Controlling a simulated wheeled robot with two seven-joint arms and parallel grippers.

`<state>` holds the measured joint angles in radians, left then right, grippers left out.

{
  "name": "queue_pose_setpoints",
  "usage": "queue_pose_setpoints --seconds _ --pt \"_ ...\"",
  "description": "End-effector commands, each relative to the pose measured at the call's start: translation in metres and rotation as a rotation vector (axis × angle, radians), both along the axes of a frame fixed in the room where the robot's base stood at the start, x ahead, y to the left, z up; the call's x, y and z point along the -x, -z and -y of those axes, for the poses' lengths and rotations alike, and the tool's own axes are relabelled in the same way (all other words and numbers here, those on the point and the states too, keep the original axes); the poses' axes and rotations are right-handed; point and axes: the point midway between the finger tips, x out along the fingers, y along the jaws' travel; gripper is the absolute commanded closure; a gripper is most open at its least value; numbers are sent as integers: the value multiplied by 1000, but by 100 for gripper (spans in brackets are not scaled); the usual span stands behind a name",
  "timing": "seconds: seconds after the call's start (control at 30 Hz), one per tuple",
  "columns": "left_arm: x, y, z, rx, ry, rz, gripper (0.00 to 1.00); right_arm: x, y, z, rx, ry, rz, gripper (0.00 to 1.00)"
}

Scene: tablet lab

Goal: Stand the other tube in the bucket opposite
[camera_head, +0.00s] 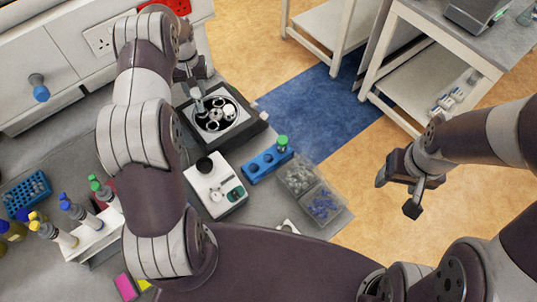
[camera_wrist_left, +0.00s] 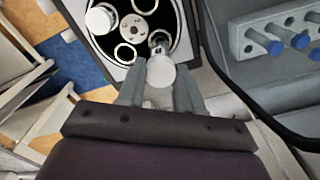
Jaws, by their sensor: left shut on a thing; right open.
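The centrifuge (camera_head: 246,128) is open, its dark bowl and rotor with round buckets showing; its rotor (camera_wrist_left: 138,28) also shows in the left wrist view. One bucket holds a white-capped tube (camera_wrist_left: 100,19). Two other buckets look like empty rings, one of them the near-left bucket (camera_wrist_left: 125,53). My left gripper (camera_head: 197,101) is shut on a tube with a round white cap (camera_wrist_left: 160,73), at the rotor's edge beside a bucket (camera_wrist_left: 158,40). I cannot tell whether the tube's lower end is inside that bucket. My right gripper (camera_head: 397,194) is open and empty, over the floor at right.
A blue rack (camera_head: 262,165) with a green-capped tube stands right of the centrifuge. A white device (camera_head: 215,190), clear boxes (camera_head: 310,188) and a white bottle rack (camera_head: 95,240) are on the bench. A blue tube rack (camera_head: 27,194) stands far left.

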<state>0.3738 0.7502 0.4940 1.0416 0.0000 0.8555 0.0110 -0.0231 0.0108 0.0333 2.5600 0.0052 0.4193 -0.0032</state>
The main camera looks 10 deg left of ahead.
Motion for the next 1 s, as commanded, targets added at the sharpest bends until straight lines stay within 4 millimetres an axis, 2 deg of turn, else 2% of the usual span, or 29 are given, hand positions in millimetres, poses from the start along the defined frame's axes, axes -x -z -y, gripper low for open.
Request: queue_pose_setpoints --seconds 0.73,1.0 --pt "-1 16 0 0 0 0 84 0 12 0 0 0 0 35" --pt "-1 16 0 0 0 0 84 0 12 0 0 0 0 35"
